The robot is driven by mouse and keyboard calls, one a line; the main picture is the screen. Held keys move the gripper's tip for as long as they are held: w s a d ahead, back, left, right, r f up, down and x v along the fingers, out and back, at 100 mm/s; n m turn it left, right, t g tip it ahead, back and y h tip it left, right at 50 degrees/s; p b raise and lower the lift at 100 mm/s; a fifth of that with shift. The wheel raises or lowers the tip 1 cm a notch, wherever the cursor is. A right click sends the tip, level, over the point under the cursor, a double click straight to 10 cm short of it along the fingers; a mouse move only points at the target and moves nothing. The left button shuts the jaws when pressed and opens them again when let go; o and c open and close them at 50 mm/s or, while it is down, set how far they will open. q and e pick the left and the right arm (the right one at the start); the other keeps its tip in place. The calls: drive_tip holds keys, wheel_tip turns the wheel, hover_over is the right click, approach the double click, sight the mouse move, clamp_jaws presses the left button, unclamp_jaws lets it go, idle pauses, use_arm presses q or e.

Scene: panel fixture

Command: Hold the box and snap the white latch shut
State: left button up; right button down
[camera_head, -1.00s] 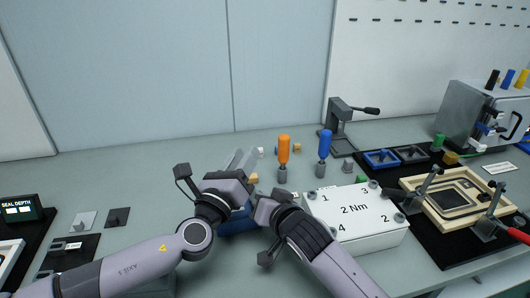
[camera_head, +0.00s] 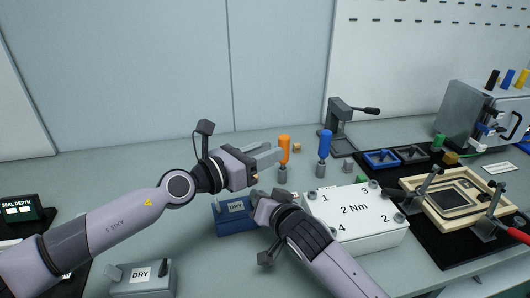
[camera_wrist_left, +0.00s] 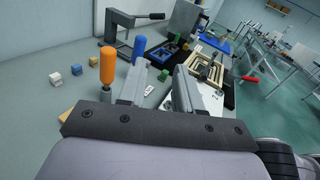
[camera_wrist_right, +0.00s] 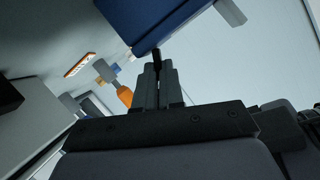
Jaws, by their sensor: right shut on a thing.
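A blue box (camera_head: 232,226) labelled DRY stands on the bench in the middle of the head view; its blue wall also fills the top of the right wrist view (camera_wrist_right: 150,20). A small pale piece (camera_head: 217,206) stands up at its left end, perhaps the white latch; I cannot tell its exact position. My right gripper (camera_wrist_right: 156,66) is shut at the box's edge on a small dark part that seems to belong to the box. My left gripper (camera_head: 280,155) is raised above and behind the box, open and empty, its fingers pointing right (camera_wrist_left: 160,68).
An orange-handled driver (camera_head: 284,150) and a blue-handled driver (camera_head: 324,145) stand behind. A white 2 Nm block (camera_head: 355,212) is right of my right gripper. A grey box (camera_head: 143,284) labelled DRY is at front left. Bench left of the blue box is fairly clear.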

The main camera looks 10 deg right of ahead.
idle(0.3)
use_arm(q)
drive_tip(key=w+a+r+n+t+y, duration=0.35)
drive_tip(key=r+n+t, duration=0.25)
drive_tip(key=n, duration=0.6)
drive_tip(key=w+a+r+n+t+y, duration=0.4)
drive_tip(key=r+n, duration=0.3)
drive_tip(key=n, duration=0.5)
drive_tip(key=n+g+y, duration=0.7)
drive_tip(key=n+g, duration=0.7)
drive_tip(key=n, duration=1.1)
approach(215, 200)
drive_tip(key=x, duration=0.8)
drive_tip(key=shift+f, duration=0.35)
